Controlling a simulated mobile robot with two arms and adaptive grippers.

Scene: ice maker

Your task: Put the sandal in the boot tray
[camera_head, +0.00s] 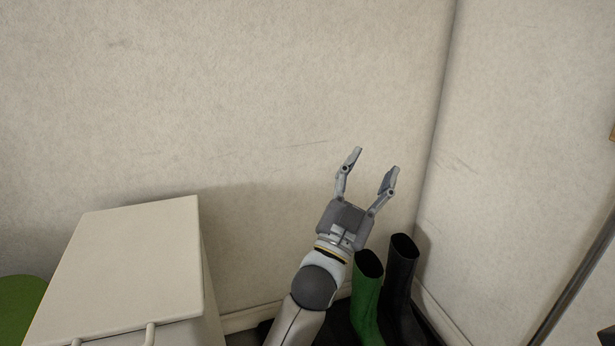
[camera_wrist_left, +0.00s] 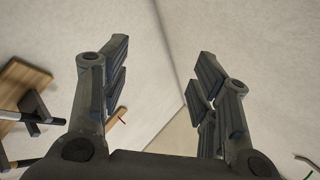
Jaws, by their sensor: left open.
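My left gripper (camera_head: 375,162) is open and empty, raised in front of the wall near the room's corner, with its fingers pointing up. Its two spread fingers also show in the left wrist view (camera_wrist_left: 162,62), with only bare wall between them. A dark surface, seemingly the boot tray (camera_head: 430,330), shows at the bottom of the head view under the boots. My left arm hides part of that area. I cannot make out the sandal in either view. My right gripper is not in view.
A green boot (camera_head: 366,300) and a black boot (camera_head: 401,285) stand upright in the corner, just right of my left forearm. A pale cabinet (camera_head: 130,260) with handles stands at left. A green round object (camera_head: 18,308) is beside it. The wall above is bare.

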